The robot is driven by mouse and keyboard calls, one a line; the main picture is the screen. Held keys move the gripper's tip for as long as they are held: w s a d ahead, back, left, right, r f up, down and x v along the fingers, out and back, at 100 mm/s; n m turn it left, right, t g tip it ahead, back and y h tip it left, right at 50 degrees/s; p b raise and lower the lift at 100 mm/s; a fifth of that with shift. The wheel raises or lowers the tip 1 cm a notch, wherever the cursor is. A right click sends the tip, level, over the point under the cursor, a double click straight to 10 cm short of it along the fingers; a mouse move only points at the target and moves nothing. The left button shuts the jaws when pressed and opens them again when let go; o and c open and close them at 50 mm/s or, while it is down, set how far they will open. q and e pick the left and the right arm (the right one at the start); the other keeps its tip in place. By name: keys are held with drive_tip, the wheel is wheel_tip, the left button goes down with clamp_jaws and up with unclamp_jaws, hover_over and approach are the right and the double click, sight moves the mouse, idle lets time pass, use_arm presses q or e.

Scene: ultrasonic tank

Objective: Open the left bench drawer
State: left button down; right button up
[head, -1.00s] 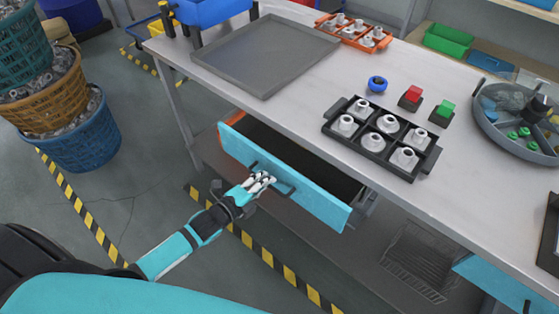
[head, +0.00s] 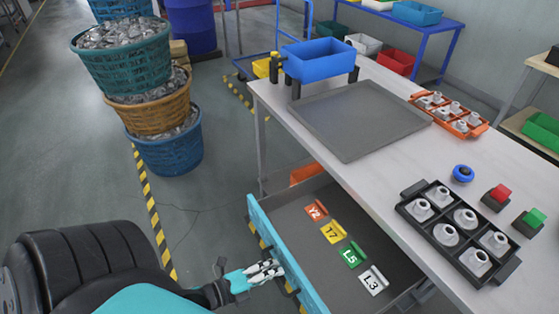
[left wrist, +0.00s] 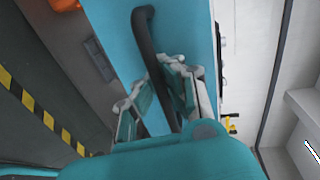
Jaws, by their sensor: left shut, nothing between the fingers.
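The left bench drawer (head: 290,218) is pulled well out from under the bench, with its inside exposed in the head view. Its blue front panel (head: 262,228) faces my left arm. Four-cornered tags lie in it: orange Y2 (head: 315,210), yellow T7 (head: 332,232), green L5 (head: 351,254) and white L3 (head: 373,280). My left gripper (head: 272,270) is shut, with nothing held, at the front panel. In the left wrist view the dark bar handle (left wrist: 146,40) runs close by its fingers (left wrist: 158,88); exact contact is unclear. My right gripper is not in view.
The bench top (head: 382,170) carries a grey tray (head: 355,120), a blue bin (head: 320,60), an orange part rack (head: 450,115), a black part rack (head: 458,232) and buttons. Stacked baskets (head: 165,150) stand left. Floor between them and the drawer is clear.

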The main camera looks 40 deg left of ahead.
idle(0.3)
use_arm(q)
drive_tip(key=c, duration=1.4)
unclamp_jaws()
drive_tip(key=shift+s, duration=0.1)
drive_tip(key=v, duration=1.2)
drive_tip(key=shift+f, duration=0.15)
